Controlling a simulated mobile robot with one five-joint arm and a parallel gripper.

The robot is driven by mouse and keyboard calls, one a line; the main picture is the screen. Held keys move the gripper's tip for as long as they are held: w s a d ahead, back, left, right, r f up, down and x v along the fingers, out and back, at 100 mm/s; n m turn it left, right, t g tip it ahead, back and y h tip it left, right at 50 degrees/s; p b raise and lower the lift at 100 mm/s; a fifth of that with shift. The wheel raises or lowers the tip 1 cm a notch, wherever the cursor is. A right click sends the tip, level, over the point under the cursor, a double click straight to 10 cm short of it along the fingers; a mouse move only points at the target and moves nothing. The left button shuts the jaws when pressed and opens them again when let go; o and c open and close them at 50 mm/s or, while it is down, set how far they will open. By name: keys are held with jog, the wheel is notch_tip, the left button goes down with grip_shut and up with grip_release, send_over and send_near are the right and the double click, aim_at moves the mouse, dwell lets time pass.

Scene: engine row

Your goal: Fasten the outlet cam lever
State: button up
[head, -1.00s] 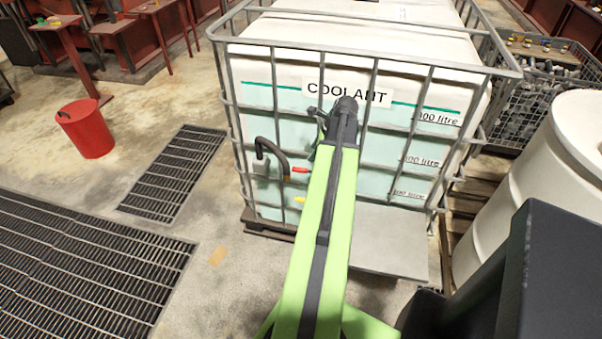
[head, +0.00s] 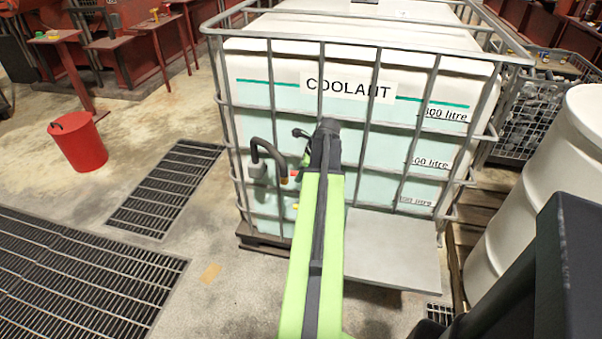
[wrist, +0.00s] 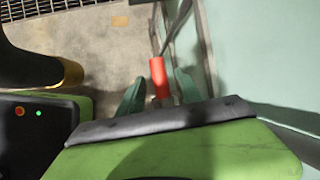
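A red-handled lever (wrist: 158,78) at the tank's outlet lies between my gripper's two green fingers (wrist: 158,92) in the wrist view. The fingers are apart, with a gap seeming to show on each side of the handle. In the head view the red handle (head: 284,180) shows only as a small patch, and my gripper (head: 304,160) is just right of the outlet, largely hidden by my own wrist. A yellow handle (head: 295,206) sits below it, mostly behind my arm. A black hose (head: 266,150) curves down into the outlet; its brass collar (wrist: 71,74) is left of my fingers.
The white coolant tank (head: 300,65) stands inside a grey bar cage (head: 322,75). A grey plate (head: 395,255) juts out low in front. A white drum (head: 545,185) is at right. Open floor, gratings (head: 165,190) and a red bucket (head: 78,142) lie left.

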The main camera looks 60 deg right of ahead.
grip_shut()
dwell(1.2)
